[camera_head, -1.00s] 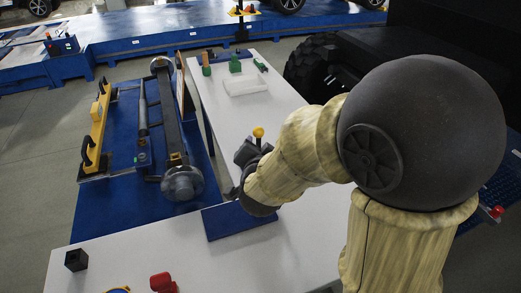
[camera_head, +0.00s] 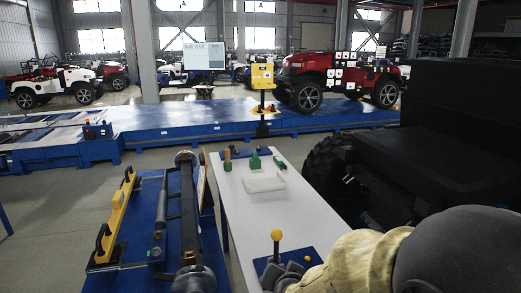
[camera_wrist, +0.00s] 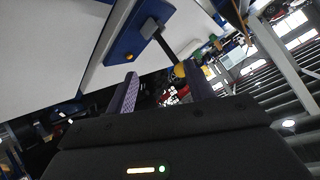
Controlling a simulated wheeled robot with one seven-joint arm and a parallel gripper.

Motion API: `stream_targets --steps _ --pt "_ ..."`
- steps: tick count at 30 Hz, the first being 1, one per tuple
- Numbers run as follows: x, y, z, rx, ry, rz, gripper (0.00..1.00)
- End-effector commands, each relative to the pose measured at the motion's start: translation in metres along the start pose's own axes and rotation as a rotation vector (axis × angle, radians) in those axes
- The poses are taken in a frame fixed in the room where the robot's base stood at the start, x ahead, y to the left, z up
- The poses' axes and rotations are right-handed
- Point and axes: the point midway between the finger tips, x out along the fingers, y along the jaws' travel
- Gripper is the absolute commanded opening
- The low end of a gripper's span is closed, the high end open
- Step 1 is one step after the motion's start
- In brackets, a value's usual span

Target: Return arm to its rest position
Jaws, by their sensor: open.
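My arm, pale yellowish with a dark round joint, fills the lower right of the head view. My gripper (camera_head: 280,275) is at its end, partly cut off by the bottom edge. In the wrist view my gripper (camera_wrist: 158,82) has its two fingers apart. A lever's yellow ball knob (camera_head: 277,235) stands beside my gripper in the head view. In the wrist view the knob (camera_wrist: 180,70) shows close to the right finger, on a dark rod from a blue base (camera_wrist: 140,30). Whether a finger touches it I cannot tell.
A white table (camera_head: 232,205) carries green parts (camera_head: 255,161) and a white tray (camera_head: 265,183). A black vehicle (camera_head: 450,160) stands right. A blue roller platform (camera_head: 180,120) lies behind, with a red jeep (camera_head: 340,75).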

Motion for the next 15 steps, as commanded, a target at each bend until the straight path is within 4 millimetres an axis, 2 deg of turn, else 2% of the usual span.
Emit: stream_targets --steps 8,15 --pt "-0.013 0.05 0.031 -0.189 -0.281 0.072 0.53" --pt "-0.039 0.098 0.056 -0.337 -0.519 0.147 0.53"
